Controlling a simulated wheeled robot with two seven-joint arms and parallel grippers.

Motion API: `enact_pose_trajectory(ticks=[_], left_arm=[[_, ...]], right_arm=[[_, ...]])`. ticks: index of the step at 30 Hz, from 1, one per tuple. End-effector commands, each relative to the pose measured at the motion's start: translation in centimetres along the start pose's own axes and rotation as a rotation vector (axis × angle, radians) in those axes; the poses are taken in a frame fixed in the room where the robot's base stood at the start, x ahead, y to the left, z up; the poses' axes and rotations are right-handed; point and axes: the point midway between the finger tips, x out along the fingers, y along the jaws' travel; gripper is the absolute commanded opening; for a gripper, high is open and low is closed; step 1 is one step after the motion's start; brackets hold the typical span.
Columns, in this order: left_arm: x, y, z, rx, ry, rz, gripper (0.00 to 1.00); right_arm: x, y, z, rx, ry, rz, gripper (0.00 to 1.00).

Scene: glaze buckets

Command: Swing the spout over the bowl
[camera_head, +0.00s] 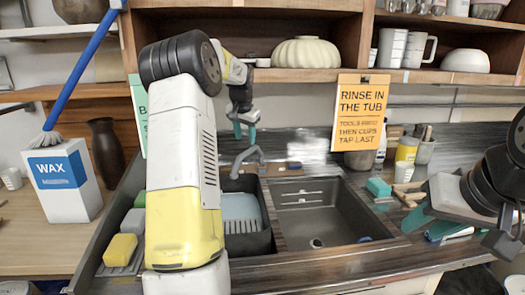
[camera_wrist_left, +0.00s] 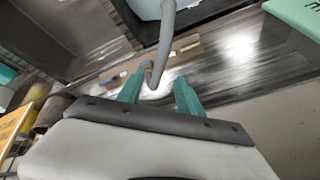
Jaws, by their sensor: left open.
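The grey curved spout (camera_head: 246,158) rises behind the sinks, with its outlet end over the left basin. A pale blue-grey bowl (camera_head: 240,206) sits in the dark left basin; my left arm hides part of it. The bowl shows at the top of the left wrist view (camera_wrist_left: 150,8). My left gripper (camera_head: 244,131) is just above the spout, teal fingers pointing down. In the left wrist view the spout (camera_wrist_left: 166,45) reaches between the open fingers (camera_wrist_left: 158,92), nearer the left one; contact is unclear. My right gripper (camera_head: 425,222) is over the right counter, away from the spout.
A yellow sponge (camera_head: 120,250) and other blocks lie at left. An orange sign (camera_head: 361,112) hangs behind the right sink. A teal block (camera_head: 378,187) and tools lie on the right counter.

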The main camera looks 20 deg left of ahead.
Motion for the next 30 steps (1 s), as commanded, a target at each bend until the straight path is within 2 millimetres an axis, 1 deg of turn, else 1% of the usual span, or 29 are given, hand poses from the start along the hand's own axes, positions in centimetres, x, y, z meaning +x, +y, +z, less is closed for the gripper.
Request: enact_pose_trajectory(ticks=[9,13,18,26,30], left_arm=[[4.8,0.0,0.1,0.0,-0.004,0.002,0.43],[6.5,0.0,0.0,0.001,-0.003,0.001,0.43],[7.6,-0.1,0.0,0.0,0.0,0.0,0.43],[7.7,-0.1,0.0,0.0,0.0,0.0,0.43],[7.7,0.0,0.0,0.0,0.0,0.0,0.16]], right_arm=[[0.0,0.0,0.0,0.0,0.0,0.0,0.36],[0.0,0.0,0.0,0.0,0.0,0.0,0.36],[0.0,0.0,0.0,0.0,0.0,0.0,0.36],[0.0,0.0,0.0,0.0,0.0,0.0,0.36],[0.0,0.0,0.0,0.0,0.0,0.0,0.36]])
